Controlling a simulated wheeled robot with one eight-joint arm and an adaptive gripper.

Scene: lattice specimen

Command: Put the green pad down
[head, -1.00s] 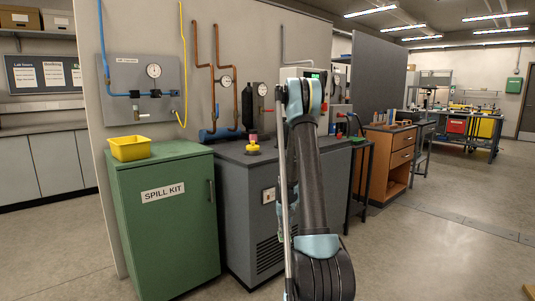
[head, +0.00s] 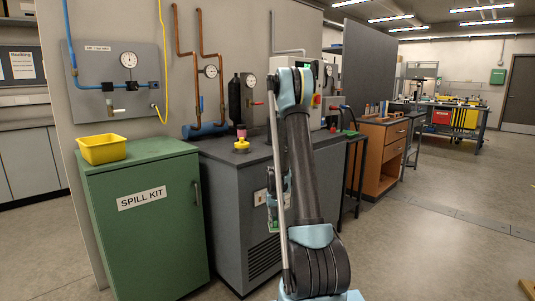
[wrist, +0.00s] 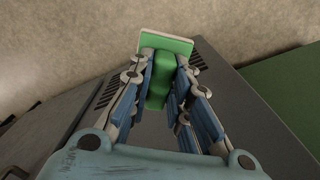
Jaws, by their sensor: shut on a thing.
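The green pad (wrist: 165,45) is a flat green block with a pale edge and a green grip on it. My gripper (wrist: 163,66) is shut on that grip in the wrist view, with a finger on each side. The pad is beyond the fingertips, with the grey cabinet's side behind it. In the head view my gripper (head: 275,195) shows only partly beside my arm, in front of the grey cabinet. A bit of green shows low on it; the arm hides much of the rest.
The grey cabinet (head: 228,200) has a dark top bearing a yellow-and-pink item (head: 241,143) and a machine (head: 305,85). Left of it stands the green spill kit cabinet (head: 130,235) with a yellow bin (head: 102,149) on top. A dark cart (head: 355,165) stands right.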

